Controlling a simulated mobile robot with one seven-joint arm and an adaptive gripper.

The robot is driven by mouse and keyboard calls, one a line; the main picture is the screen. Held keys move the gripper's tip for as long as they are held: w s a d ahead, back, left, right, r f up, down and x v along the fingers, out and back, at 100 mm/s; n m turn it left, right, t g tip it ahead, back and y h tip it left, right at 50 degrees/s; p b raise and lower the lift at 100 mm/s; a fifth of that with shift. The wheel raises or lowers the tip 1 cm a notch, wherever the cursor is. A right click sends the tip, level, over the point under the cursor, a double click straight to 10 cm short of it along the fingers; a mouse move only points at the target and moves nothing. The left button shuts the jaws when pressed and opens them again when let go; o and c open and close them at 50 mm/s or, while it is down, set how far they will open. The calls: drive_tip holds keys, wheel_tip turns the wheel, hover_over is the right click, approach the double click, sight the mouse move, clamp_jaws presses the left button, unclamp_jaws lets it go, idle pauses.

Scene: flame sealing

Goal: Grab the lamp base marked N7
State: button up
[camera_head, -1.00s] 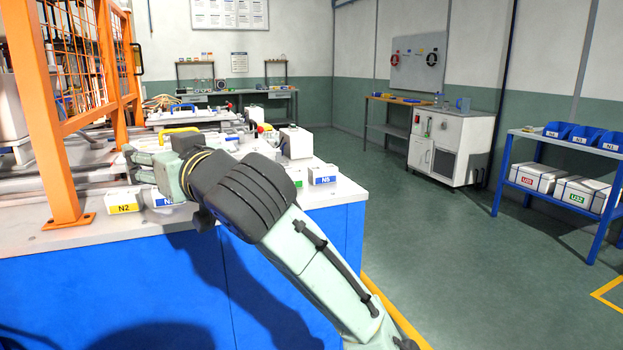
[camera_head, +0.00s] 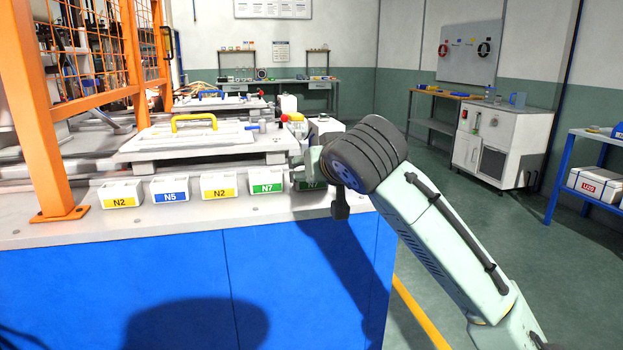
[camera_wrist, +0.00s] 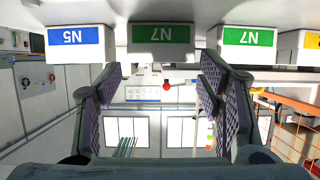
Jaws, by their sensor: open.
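White lamp bases with coloured labels stand in a row along the bench front. One with a green N7 label (camera_head: 267,182) is in plain sight in the head view. A second N7 base (camera_head: 313,185) is right of it, mostly hidden behind my wrist. The wrist view is upside down: one N7 base (camera_wrist: 161,38) is centred beyond my fingers, and the other N7 base (camera_wrist: 248,42) is to its right. My gripper (camera_wrist: 158,85) is open and empty, its fingers spread either side of the centred N7 base and apart from it.
A blue-labelled N5 base (camera_wrist: 77,42) neighbours the centred one. More bases, N2 (camera_head: 219,187) and N5 (camera_head: 170,190), stand farther left. An orange guard post (camera_head: 45,130) rises at the left. A fixture plate with a yellow handle (camera_head: 194,123) lies behind the row.

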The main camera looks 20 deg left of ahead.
drive_tip(key=p+x, duration=0.1)
drive_tip(key=x, duration=0.4)
drive_tip(key=shift+a+r, duration=0.1)
drive_tip(key=shift+c, duration=0.4)
drive_tip(key=c, duration=0.7)
drive_tip(key=shift+r, duration=0.1)
